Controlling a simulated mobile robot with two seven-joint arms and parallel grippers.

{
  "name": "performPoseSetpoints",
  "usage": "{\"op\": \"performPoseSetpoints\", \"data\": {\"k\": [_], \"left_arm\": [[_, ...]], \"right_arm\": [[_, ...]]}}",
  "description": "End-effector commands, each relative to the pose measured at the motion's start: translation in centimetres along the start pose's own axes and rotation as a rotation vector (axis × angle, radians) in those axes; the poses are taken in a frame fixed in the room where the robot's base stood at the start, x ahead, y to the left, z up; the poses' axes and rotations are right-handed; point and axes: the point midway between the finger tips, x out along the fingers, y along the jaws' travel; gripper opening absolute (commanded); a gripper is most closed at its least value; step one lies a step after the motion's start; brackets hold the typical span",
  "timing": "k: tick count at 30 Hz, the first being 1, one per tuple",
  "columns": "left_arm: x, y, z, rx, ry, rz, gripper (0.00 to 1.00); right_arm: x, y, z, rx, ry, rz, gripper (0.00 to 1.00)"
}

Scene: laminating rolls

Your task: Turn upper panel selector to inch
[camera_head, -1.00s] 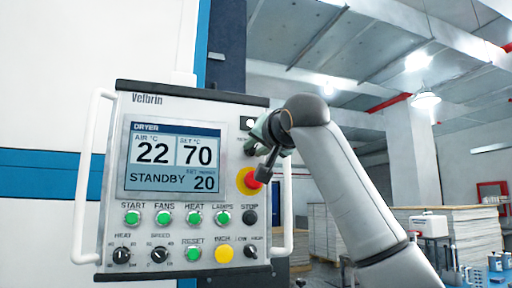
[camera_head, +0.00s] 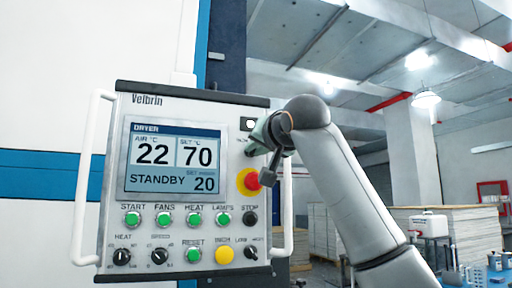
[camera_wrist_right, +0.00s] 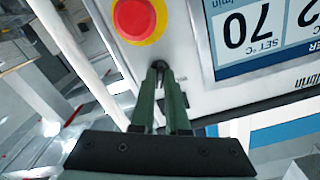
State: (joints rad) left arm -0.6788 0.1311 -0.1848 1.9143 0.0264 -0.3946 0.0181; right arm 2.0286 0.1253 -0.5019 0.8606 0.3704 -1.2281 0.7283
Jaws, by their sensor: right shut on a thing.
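The upper panel selector (camera_wrist_right: 160,66) is a small dark knob on the grey control panel (camera_head: 180,93), between my right fingertips in the right wrist view. In the head view it is mostly hidden by my right gripper (camera_head: 250,151), at the panel's right side above the red emergency stop button (camera_head: 252,181). My right gripper's green fingers (camera_wrist_right: 161,72) are shut on the selector from the front. Its pointer direction cannot be read. My left gripper is not in view.
The red stop button on its yellow ring (camera_wrist_right: 138,18) is close beside my fingers. The lit display (camera_head: 173,158) is to the left. Buttons and small knobs fill the lower panel. White handles (camera_head: 86,185) flank the panel.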

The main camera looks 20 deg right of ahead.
Motion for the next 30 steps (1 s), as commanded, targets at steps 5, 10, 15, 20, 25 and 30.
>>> {"op": "performPoseSetpoints", "data": {"k": [5,10,15,20,25,30], "left_arm": [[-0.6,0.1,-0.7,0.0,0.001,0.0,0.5],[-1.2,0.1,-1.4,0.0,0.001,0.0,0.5],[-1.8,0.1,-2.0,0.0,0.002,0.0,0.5],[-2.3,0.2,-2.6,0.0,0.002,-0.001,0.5],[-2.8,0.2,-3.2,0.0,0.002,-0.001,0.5],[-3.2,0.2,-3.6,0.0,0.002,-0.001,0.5]], "right_arm": [[0.0,-0.1,-0.2,-0.124,0.001,-0.001,0.0],[0.0,-0.1,-0.3,-0.279,0.0,0.0,0.0],[0.0,-0.1,-0.3,-0.442,0.002,-0.001,0.0],[0.0,-0.1,-0.3,-0.591,0.002,0.001,0.0],[0.0,-0.1,-0.3,-0.731,0.003,0.001,0.0],[-0.1,-0.1,-0.3,-0.842,0.005,0.0,0.0]]}}
